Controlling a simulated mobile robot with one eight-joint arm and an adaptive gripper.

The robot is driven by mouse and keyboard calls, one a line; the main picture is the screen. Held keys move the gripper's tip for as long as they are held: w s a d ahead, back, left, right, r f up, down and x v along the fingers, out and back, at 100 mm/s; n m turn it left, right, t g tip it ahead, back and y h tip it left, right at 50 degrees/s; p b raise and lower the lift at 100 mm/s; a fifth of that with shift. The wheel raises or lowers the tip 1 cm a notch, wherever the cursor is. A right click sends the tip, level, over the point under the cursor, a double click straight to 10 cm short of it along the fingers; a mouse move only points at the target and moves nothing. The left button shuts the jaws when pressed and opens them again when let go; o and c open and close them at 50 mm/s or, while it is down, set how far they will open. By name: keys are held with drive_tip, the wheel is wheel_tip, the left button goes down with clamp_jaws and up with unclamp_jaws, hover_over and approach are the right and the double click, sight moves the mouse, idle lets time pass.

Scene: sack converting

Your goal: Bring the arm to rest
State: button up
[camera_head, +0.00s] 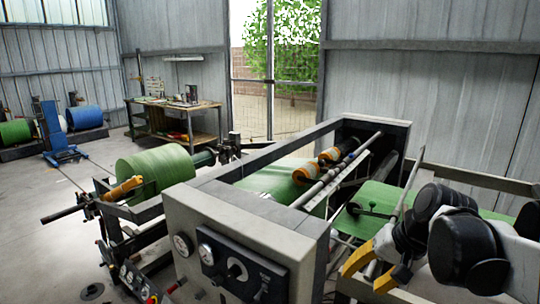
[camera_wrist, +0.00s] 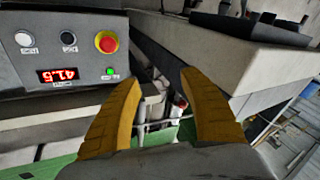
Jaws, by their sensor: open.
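My gripper (camera_head: 372,269) has two yellow fingers and shows at the lower right of the head view, beside the grey sack machine (camera_head: 245,234). In the wrist view my gripper (camera_wrist: 160,105) is open, with a gap between its fingers and nothing held there. My arm, white with black joints, comes in from the right edge of the head view. A control panel (camera_wrist: 60,85) with a red button (camera_wrist: 107,42) and a red display reading about 41.5 is ahead of the fingers at the upper left of the wrist view.
A green roll (camera_head: 156,172) sits on the machine's left end. Orange-ended rollers (camera_head: 330,154) lie inside its frame. Green sheet (camera_head: 385,198) runs close behind my gripper. A workbench (camera_head: 178,112) and a blue stand (camera_head: 57,135) are farther back. Open floor lies at the left.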

drive_tip(key=s+a+f+n+t+h, duration=0.1)
drive_tip(key=s+n+t+h, duration=0.2)
drive_tip(key=s, duration=0.9)
drive_tip(key=shift+a+f+n, duration=0.35)
drive_tip(key=shift+n, duration=0.05)
